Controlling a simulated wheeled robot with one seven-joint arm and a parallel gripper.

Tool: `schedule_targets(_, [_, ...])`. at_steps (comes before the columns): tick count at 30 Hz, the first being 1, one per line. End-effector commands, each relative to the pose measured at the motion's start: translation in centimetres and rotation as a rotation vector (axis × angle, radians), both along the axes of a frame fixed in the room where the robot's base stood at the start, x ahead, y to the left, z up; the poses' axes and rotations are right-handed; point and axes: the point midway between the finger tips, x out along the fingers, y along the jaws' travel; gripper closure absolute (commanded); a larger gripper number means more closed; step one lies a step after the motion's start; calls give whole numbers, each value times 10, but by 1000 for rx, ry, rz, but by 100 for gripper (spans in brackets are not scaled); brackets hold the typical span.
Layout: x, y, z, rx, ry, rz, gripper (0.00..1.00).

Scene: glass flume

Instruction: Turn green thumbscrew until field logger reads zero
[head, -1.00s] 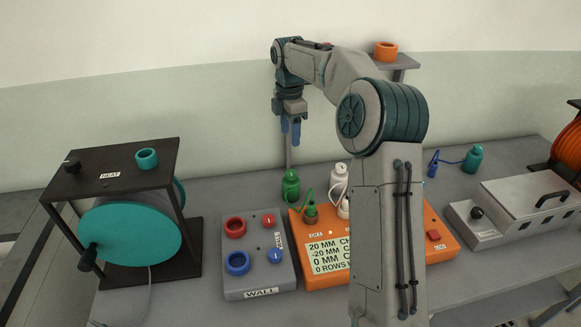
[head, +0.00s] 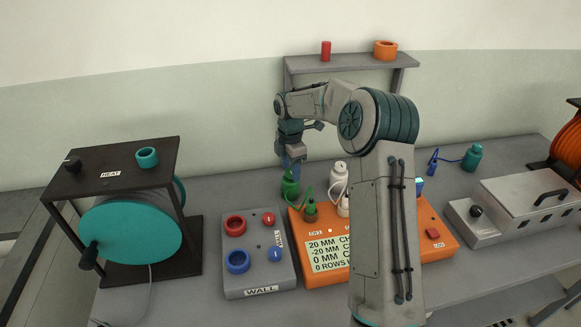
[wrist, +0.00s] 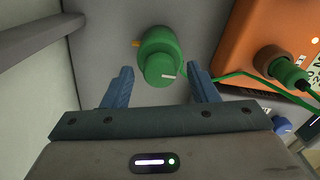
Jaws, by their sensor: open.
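The green thumbscrew (head: 290,186) stands on the grey bench at the back left of the orange field logger (head: 435,246). In the wrist view the thumbscrew (wrist: 160,60), with a white mark on its end, lies between the open blue fingers of my gripper (wrist: 160,72), with gaps on both sides. In the head view my gripper (head: 291,166) is just above the thumbscrew, pointing down. The logger's screen (head: 328,254) shows lines starting "20 MM", "-20 MM", "0 MM" and "0 ROWS"; my arm hides their ends.
A grey WALL box (head: 258,280) with red and blue knobs stands left of the logger. A green cable (wrist: 240,74) passes near the right finger. A wall shelf (head: 340,65) is behind.

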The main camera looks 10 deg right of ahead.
Motion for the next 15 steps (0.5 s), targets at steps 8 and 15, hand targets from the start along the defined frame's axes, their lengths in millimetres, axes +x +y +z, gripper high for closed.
schedule_targets(8, [0, 0, -3, 0, -1, 0, 47])
schedule_targets(15, [0, 0, -3, 0, -1, 0, 92])
